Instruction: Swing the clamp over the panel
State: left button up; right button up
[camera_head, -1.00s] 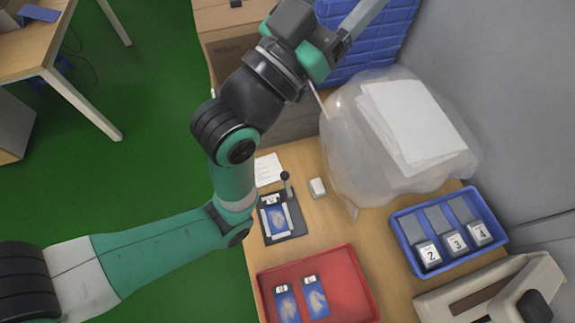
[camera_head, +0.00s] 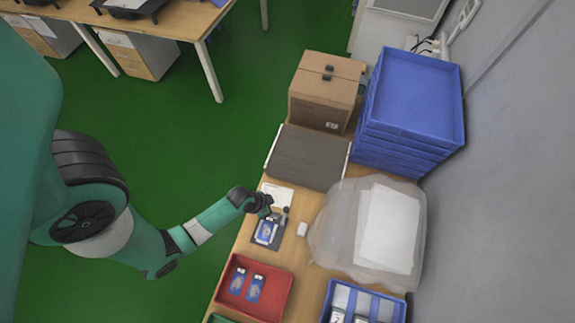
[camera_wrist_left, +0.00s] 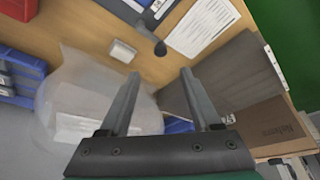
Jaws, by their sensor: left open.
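The dark test fixture (camera_head: 279,237) lies on the wooden bench and holds a blue-and-white panel (camera_head: 265,231). Its clamp lever, with a dark knob (camera_head: 286,210), stands at the fixture's upper right corner. In the left wrist view the clamp's knob (camera_wrist_left: 160,48) shows just beyond the fingertips, with part of the panel (camera_wrist_left: 160,6) at the top edge. My left gripper (camera_wrist_left: 160,73) is open, with nothing between its fingers, and the knob lies ahead of the gap. In the head view it is small and dark above the fixture. My right gripper is out of view.
A red tray (camera_head: 285,296) with two panels lies below the fixture. A small white block (camera_head: 302,229) and a clear bag (camera_head: 340,225) are to its right. A paper sheet (camera_head: 277,195) and a dark grey box (camera_head: 307,157) lie behind. Stacked blue crates (camera_head: 410,95) stand farther back.

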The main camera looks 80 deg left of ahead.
aim_at(286, 210)
pick_arm(q)
jog(key=b+x, duration=0.5)
jog(key=x, duration=0.6)
jog(key=shift+w+a+f, duration=0.1)
jog(key=shift+w+f, duration=0.05)
jog(key=shift+f, duration=0.05)
grip_shut()
